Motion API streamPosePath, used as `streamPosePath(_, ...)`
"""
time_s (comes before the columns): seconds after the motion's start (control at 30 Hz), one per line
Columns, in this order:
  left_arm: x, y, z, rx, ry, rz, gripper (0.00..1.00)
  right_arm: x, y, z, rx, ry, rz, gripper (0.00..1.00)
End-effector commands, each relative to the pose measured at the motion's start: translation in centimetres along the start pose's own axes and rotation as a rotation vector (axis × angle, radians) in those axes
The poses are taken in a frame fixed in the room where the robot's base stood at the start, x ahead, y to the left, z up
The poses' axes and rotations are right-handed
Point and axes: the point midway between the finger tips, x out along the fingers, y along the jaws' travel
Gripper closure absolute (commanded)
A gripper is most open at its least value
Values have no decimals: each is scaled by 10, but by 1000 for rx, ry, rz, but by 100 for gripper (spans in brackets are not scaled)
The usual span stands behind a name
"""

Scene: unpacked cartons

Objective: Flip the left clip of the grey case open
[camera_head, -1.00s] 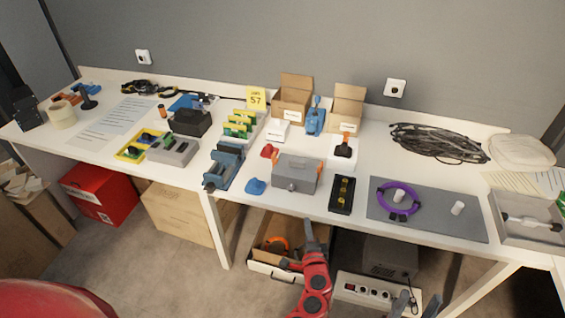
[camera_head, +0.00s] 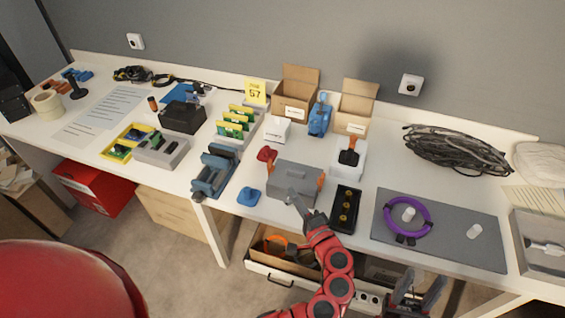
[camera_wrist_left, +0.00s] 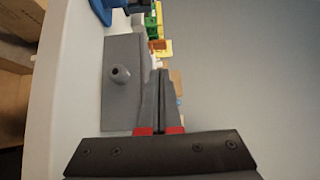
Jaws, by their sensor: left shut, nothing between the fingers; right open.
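The grey case (camera_head: 294,179) stands near the table's front edge, lid down. My right gripper (camera_head: 415,284) is open and empty, low in front of the table.
A blue object (camera_head: 249,197) lies left of the case, with a blue vise-like tool (camera_head: 214,172) farther left. A black tray (camera_head: 346,209) with round yellowish pieces is close on the right. A grey mat (camera_head: 450,246) with a purple ring lies beyond it.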

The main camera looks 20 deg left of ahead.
Motion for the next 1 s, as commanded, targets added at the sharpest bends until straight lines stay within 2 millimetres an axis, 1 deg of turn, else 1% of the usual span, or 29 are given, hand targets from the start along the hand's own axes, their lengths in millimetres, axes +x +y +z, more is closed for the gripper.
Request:
streamPosePath(0.33,0,0,0,0,0,0,100,0,0,0,0,0,0,50)
streamPosePath(0.47,8,-1,0,0,-1,-1,100,2,0,0,0,0,0,50)
streamPosePath(0.57,23,-2,1,0,-3,-1,100,6,0,-1,0,0,0,50)
streamPosePath(0.8,68,-3,1,0,-6,-1,100,15,1,-3,0,0,0,50)
streamPosePath(1.0,93,-2,1,0,-3,-1,100,19,1,-3,0,0,0,50)
